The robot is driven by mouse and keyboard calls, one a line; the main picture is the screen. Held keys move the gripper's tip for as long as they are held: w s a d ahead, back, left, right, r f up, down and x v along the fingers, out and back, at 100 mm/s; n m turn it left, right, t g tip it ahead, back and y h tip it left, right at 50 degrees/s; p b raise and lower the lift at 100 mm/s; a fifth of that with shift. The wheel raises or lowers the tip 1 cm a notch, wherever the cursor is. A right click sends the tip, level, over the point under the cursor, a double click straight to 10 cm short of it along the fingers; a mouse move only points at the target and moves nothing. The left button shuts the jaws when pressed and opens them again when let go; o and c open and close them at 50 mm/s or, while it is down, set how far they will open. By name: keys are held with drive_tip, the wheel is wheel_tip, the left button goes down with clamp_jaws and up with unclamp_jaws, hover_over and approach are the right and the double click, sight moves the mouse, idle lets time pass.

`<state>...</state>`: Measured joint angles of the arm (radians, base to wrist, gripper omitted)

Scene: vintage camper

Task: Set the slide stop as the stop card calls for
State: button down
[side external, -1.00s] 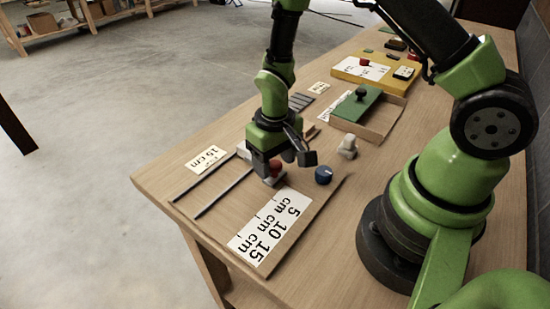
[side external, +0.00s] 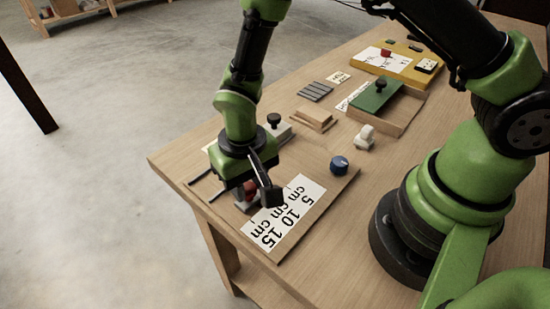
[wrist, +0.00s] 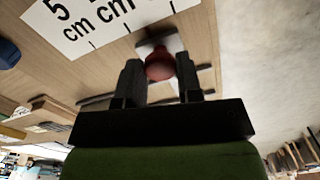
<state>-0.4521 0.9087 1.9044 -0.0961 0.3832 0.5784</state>
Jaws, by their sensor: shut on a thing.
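The slide stop is a pale block (wrist: 176,44) with a red knob (wrist: 159,63). My gripper (wrist: 159,78) is shut on the knob, which also shows in the side view (side external: 249,187). The stop is beside the white scale (side external: 284,217) marked 5, 10 and 15 cm. In the wrist view (wrist: 100,18) it appears between the 10 and 15 ticks, but I cannot tell its exact alignment. Dark rails (side external: 203,175) run along the board. The stop card, readable as 15 cm a second ago, is now mostly hidden behind my wrist.
A blue knob (side external: 339,165) and a pale fixture (side external: 365,137) stand beyond the scale. A black-knobbed block (side external: 274,127), wooden pieces (side external: 314,118), a green-lidded box (side external: 377,95) and a yellow panel (side external: 400,66) lie farther back. The table's front edge is close to the scale.

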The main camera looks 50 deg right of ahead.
drive_tip(key=shift+a, duration=1.6)
drive_tip(key=c, duration=0.8)
unclamp_jaws()
drive_tip(key=shift+r, duration=5)
